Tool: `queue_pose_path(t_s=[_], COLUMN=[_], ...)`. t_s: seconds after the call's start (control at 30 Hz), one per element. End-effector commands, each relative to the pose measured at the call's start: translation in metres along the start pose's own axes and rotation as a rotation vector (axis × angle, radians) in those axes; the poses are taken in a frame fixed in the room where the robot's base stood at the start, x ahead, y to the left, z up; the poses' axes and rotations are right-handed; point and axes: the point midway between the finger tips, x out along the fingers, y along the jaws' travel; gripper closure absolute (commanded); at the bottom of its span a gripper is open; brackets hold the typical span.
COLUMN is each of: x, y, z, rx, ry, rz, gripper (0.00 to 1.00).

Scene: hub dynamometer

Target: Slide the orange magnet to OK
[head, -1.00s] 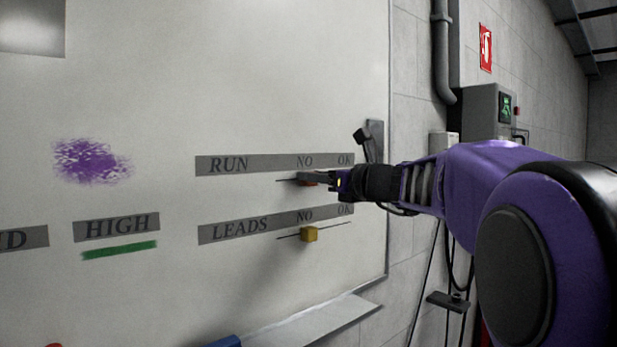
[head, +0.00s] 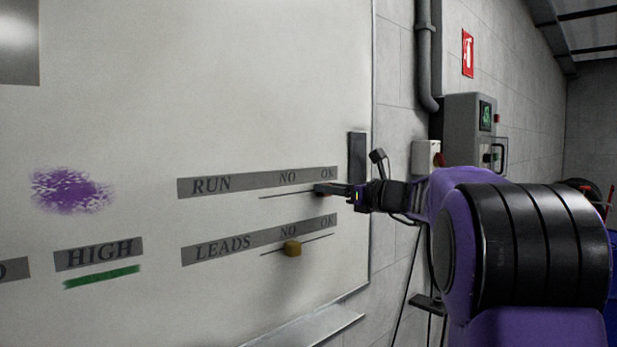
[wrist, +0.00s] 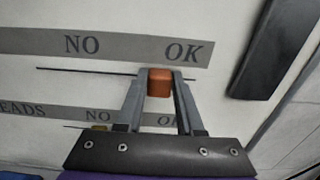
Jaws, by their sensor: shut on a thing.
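The orange magnet (wrist: 160,83) sits between the two fingers of my gripper (wrist: 160,80) in the wrist view, against the whiteboard (head: 230,100). My gripper also shows in the head view (head: 322,189), shut on the magnet, and its fingers hide the magnet there. The magnet is at the right end of the thin line under the RUN strip (head: 235,185), below and slightly left of the word OK (wrist: 184,52). The NO label (wrist: 85,44) is well to its left.
A yellow magnet (head: 292,249) sits on the LEADS line below, under NO. A dark bar (wrist: 277,45) is on the board right of OK. The board's right edge (head: 372,130) is close to my gripper. A ledge (head: 310,327) runs along the bottom.

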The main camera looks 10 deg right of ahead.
Motion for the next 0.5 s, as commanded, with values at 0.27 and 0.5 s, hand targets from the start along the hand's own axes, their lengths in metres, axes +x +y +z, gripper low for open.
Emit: queue_pose_path(t_s=[0.27, 0.5], x=[0.000, -0.001], y=[-0.030, -0.031], z=[0.002, 0.002], rx=[-0.001, -0.002], ry=[-0.002, -0.004], rz=[0.000, -0.003], gripper=[1.00, 1.00])
